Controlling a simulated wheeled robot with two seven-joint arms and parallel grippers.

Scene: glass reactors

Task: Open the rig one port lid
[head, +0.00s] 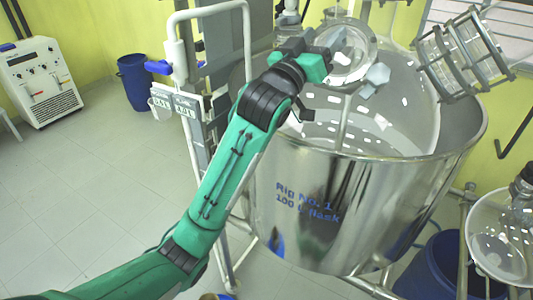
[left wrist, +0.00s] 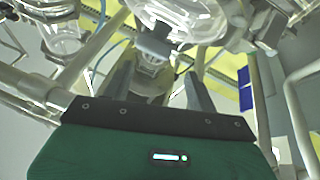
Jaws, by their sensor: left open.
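Rig one is a large steel vessel (head: 335,215) marked "Rig No. 1 100 L flask", with a big clear glass flask (head: 400,105) in it. A round glass port with a pale rim (head: 349,52) is at the flask's top. A grey angular piece (head: 376,76), perhaps the lid's handle, is beside it. My left gripper (head: 318,62) is at the near left side of the port, its fingers mostly hidden in the head view. In the left wrist view, its open fingers (left wrist: 157,78) point at a grey block (left wrist: 155,44) just beyond. I cannot tell whether they touch it. My right gripper is out of view.
A white tubular frame (head: 247,45) with a blue-tipped handle and hanging tags stands left of the vessel. A caged glass cylinder (head: 462,55) is at the upper right. Another glass vessel (head: 500,240) is at the lower right. The floor at left is clear.

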